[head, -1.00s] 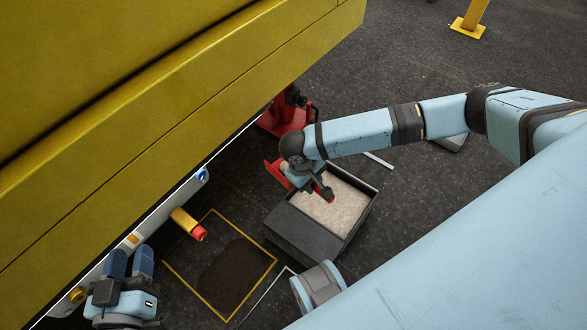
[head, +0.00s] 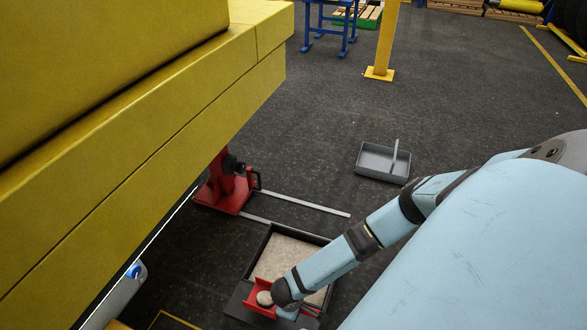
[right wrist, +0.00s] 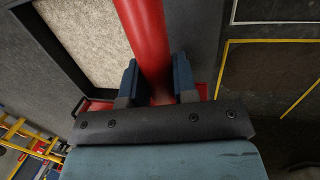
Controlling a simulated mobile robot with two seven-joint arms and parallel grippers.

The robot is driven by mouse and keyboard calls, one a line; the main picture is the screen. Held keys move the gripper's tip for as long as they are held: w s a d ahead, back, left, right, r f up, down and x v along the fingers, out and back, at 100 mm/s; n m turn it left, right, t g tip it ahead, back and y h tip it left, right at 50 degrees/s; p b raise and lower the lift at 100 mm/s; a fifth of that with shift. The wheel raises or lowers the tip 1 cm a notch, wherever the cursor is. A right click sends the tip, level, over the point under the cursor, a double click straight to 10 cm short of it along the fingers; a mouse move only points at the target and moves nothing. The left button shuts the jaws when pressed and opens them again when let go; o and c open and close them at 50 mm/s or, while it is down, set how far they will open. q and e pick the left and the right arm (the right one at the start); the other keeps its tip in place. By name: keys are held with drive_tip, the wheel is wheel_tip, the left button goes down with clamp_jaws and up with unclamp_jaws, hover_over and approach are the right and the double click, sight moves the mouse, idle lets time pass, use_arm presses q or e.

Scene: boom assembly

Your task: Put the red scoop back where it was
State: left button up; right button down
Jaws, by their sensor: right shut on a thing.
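The red scoop (head: 262,284) is at the near end of the dark tray (head: 245,292) in the head view. A pale rounded lump shows in its red pan; I cannot tell what it is. My right gripper (right wrist: 156,80) is shut on the scoop's red handle (right wrist: 146,35), one finger on each side. The handle runs away from the palm in the right wrist view. The tray holds pale grains (head: 284,258). In the head view my right arm hides part of the scoop and the tray. My left gripper is not in view.
A grey open box (head: 383,162) with an upright handle stands on the floor at upper right. A red stand (head: 225,185) is behind the tray, near flat metal strips (head: 305,204). A large yellow boom (head: 130,130) overhangs the left. Floor between them is clear.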

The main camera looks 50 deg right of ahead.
drive_tip(key=x, duration=0.1)
drive_tip(key=b+x, duration=0.1)
drive_tip(key=x, duration=0.1)
drive_tip(key=shift+a+f, duration=0.2)
drive_tip(key=shift+a, duration=0.2)
drive_tip(key=shift+f, duration=0.45)
drive_tip(key=b+x, duration=0.2)
drive_tip(key=x, duration=0.1)
drive_tip(key=shift+w+a+f, duration=0.1)
drive_tip(key=shift+a+f, duration=0.15)
drive_tip(key=shift+f, duration=0.2)
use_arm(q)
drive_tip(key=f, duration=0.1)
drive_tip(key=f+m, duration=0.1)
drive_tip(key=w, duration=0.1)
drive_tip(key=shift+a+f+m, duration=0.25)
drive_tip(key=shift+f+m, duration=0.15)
use_arm(e)
drive_tip(key=c, duration=1.3)
unclamp_jaws()
drive_tip(key=shift+f, duration=0.1)
drive_tip(key=shift+c, duration=0.2)
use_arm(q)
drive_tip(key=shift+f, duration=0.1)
use_arm(e)
drive_tip(key=o, duration=0.4)
drive_tip(key=shift+o, duration=0.2)
